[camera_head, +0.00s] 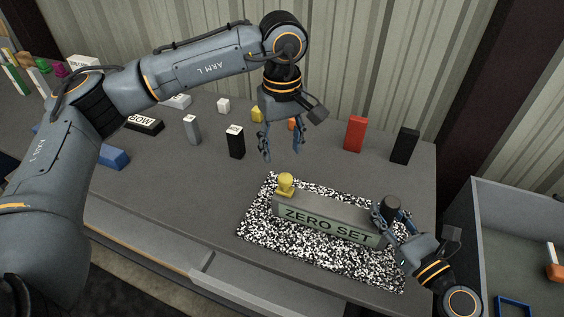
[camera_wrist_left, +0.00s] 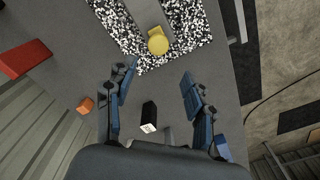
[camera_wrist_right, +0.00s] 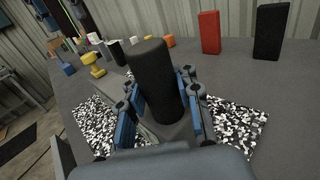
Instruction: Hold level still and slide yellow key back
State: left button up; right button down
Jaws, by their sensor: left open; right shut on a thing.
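The level is a long grey-green block (camera_head: 325,222) marked ZERO SET, lying on a black-and-white speckled mat (camera_head: 262,232). The yellow key (camera_head: 285,184) stands at the level's left end; it also shows in the left wrist view (camera_wrist_left: 158,42) and the right wrist view (camera_wrist_right: 94,66). A dark round knob (camera_head: 390,203) stands at the level's right end. My right gripper (camera_head: 387,218) is shut on this dark knob (camera_wrist_right: 152,75), with a finger on each side. My left gripper (camera_head: 281,150) is open and empty, pointing down above the table behind the key, apart from it.
Behind the mat stand a red block (camera_head: 354,134), a black block (camera_head: 405,146), a small black block (camera_head: 235,141) and a grey block (camera_head: 191,130). An orange piece (camera_wrist_left: 85,105) lies near my left gripper. A grey bin (camera_head: 480,250) is at the right.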

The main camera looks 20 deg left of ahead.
pick_arm(q)
notch_tip(320, 180, up, 4)
jog(key=shift+r, duration=0.1)
dwell(0.4)
pick_arm(e)
jog(key=c, duration=0.9)
grip_release()
